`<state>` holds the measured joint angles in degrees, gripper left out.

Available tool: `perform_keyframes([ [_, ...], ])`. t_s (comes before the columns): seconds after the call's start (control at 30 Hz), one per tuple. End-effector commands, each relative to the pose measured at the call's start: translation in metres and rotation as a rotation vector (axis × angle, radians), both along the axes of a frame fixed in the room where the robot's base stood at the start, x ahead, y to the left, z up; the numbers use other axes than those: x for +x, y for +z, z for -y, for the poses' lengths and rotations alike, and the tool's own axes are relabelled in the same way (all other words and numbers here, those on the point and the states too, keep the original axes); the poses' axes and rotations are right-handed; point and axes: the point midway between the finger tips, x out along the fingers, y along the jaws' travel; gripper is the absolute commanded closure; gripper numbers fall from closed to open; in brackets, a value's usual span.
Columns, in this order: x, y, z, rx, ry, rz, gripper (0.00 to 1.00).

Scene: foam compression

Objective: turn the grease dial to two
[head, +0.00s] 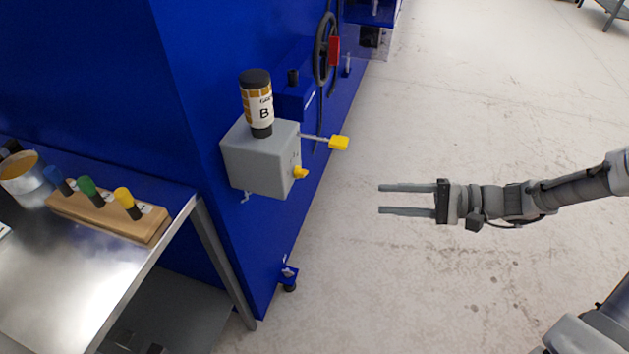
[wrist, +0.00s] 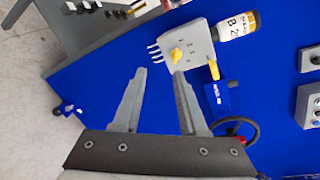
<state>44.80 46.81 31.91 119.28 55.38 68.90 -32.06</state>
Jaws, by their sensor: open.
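The grease dial is a small yellow knob (head: 300,173) on the front of a grey box (head: 258,165) fixed to the blue machine. In the wrist view the yellow knob (wrist: 176,54) sits on the grey box (wrist: 187,45) among small marks, too small to read surely. My gripper (head: 380,198) is open and empty, in the air to the right of the box and apart from it. In the wrist view its two fingers (wrist: 160,72) point toward the dial, with a gap between them. The knob shows just beyond the fingertips.
A bottle marked B (head: 258,108) stands on the box. A yellow-ended lever (head: 339,142) sticks out beside it. A handwheel (head: 325,50) is farther back. A metal table (head: 70,285) with a wooden block of coloured-handled tools (head: 105,213) is at left. The floor around my arm is clear.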

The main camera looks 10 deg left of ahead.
Motion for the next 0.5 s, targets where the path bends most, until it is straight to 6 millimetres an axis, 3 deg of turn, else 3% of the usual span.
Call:
perform_keyframes([
  [0.03,0.006,-0.008,0.003,0.056,-0.031,-0.003,0.58],
  [0.3,0.021,-0.01,0.006,0.179,-0.106,0.005,0.58],
  [0.5,0.022,-0.011,-0.018,0.18,-0.101,0.006,0.58],
])
